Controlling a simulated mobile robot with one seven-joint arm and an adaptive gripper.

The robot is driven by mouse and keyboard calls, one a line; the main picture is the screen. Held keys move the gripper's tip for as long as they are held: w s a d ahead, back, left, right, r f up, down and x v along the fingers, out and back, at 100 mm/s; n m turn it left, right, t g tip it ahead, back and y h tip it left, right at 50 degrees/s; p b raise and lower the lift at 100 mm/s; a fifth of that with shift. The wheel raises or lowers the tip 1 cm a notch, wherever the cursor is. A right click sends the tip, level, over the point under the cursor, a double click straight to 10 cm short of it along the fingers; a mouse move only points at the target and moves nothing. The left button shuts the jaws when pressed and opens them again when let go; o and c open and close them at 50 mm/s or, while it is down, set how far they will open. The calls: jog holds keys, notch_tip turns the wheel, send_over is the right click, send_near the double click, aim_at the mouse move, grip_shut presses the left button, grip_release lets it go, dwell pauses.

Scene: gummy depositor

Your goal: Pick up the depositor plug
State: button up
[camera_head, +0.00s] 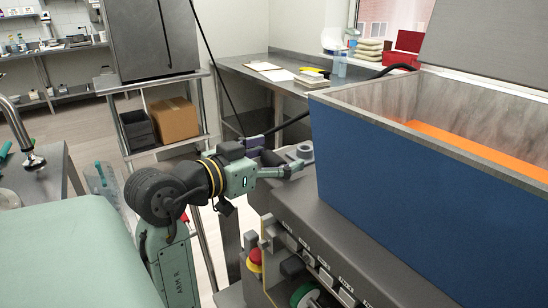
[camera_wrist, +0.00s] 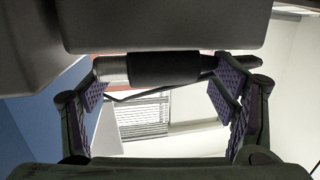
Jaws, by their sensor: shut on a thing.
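The depositor plug (camera_wrist: 165,68), a black cylinder with a bright metal end at its left, lies across the wrist view between the two fingers of my gripper (camera_wrist: 167,92). Its black end runs on to the right past the right finger. My gripper is shut on it with the fingers wide apart; the exact contact is partly hidden.
The blue-sided hopper (camera_head: 410,175) stands close to the right of my gripper. A black hose (camera_head: 395,71) runs behind it. Switches and a red button (camera_head: 255,256) sit on the machine's front below. A steel table (camera_head: 285,83) is behind, and the floor (camera_head: 205,180) shows left.

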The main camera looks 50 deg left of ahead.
aim_at(274, 156)
jog(key=shift+c, duration=1.1)
jog(key=c, duration=0.4)
jog(key=shift+r, duration=0.35)
jog(key=c, duration=0.3)
jog(key=shift+r+b, duration=0.3)
jog(key=shift+b, duration=0.05)
jog(key=shift+c, duration=0.4)
notch_tip(274, 156, up, 2)
jog(key=shift+r+b, duration=0.1)
jog(key=shift+b, duration=0.3)
jog(key=s+d+b, duration=0.2)
jog(key=s, duration=0.5)
jog(key=s+d+r+b, duration=0.1)
jog(key=s+d+b, duration=0.1)
jog(key=s, duration=0.6)
jog(key=shift+s+d+r, duration=0.15)
jog(key=shift+d+r, duration=0.15)
jog(key=shift+d, duration=0.1)
